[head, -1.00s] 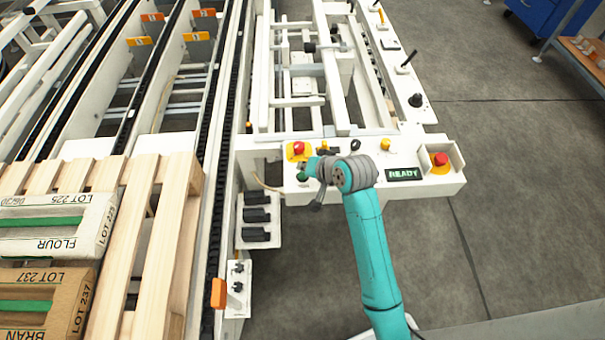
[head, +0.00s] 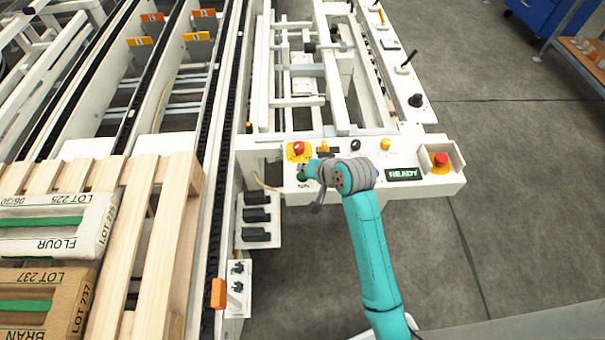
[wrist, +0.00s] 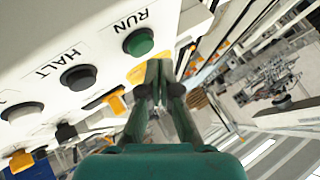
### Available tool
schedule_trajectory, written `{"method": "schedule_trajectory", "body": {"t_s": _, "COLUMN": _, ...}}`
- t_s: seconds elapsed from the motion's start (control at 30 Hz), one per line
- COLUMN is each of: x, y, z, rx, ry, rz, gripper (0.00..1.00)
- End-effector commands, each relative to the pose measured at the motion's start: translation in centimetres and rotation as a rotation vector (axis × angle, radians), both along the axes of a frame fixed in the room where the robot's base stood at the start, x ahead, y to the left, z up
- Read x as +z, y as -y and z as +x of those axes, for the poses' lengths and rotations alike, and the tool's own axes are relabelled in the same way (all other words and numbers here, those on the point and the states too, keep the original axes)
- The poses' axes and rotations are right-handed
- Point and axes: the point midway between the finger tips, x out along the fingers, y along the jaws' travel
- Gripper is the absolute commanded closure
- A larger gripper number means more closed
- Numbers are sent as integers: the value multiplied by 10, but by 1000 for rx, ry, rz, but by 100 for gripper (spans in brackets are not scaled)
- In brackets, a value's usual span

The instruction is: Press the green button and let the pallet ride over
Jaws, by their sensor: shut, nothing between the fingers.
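The green button (head: 302,177) sits on the near left part of the white control panel. In the wrist view the green button (wrist: 139,42) is a round cap marked RUN, unobstructed. My gripper (wrist: 158,68) is shut and empty, its tips close beside the button, seemingly just off its cap; contact cannot be told for sure. In the head view my wrist hides most of the fingers. The wooden pallet (head: 147,230) stands at the lower left, bearing a flour bag (head: 50,226) and a bran bag (head: 45,295). The panel display (head: 404,174) reads READY.
A black HALT button (wrist: 78,77) neighbours the green one. A red button on yellow (head: 298,149) lies just behind it, and another red stop button (head: 440,160) is at the panel's right. Chain conveyor rails (head: 225,120) run beside the pallet. Bare floor (head: 520,220) lies right.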

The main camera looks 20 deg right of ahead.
Motion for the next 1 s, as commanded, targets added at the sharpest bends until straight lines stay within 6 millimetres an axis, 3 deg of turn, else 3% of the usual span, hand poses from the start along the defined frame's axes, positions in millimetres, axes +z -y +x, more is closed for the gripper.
{"method": "schedule_trajectory", "body": {"t_s": 1.0, "x": -8, "y": 0, "z": 0, "rx": -1, "ry": 1, "rz": 0, "gripper": 100}}
